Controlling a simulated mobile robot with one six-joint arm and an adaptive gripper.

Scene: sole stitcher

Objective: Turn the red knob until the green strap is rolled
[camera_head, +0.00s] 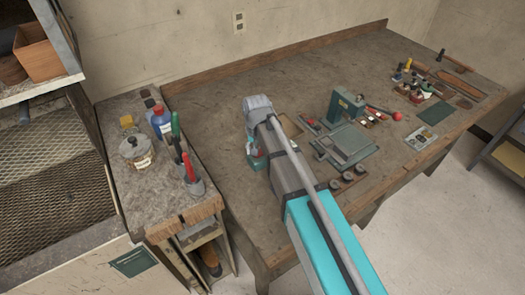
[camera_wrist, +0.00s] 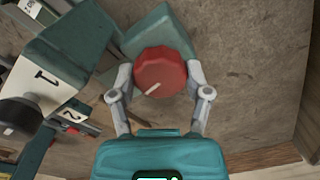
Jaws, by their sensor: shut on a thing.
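The red knob (camera_wrist: 160,72) faces the wrist camera, round with a faceted rim and a pale pointer mark toward its lower left. My gripper (camera_wrist: 159,78) has one grey finger on each side of it and is shut on it. Behind the knob is a teal block (camera_wrist: 155,28). I cannot make out a green strap for certain in either view.
A teal machine part (camera_wrist: 65,50) with white labels and a black knob (camera_wrist: 20,117) stands close left of my gripper. On the workbench (camera_head: 215,120) are a green press (camera_head: 345,107) and several hand tools. A side counter holds a blue bottle (camera_head: 161,122) and a pot (camera_head: 136,150).

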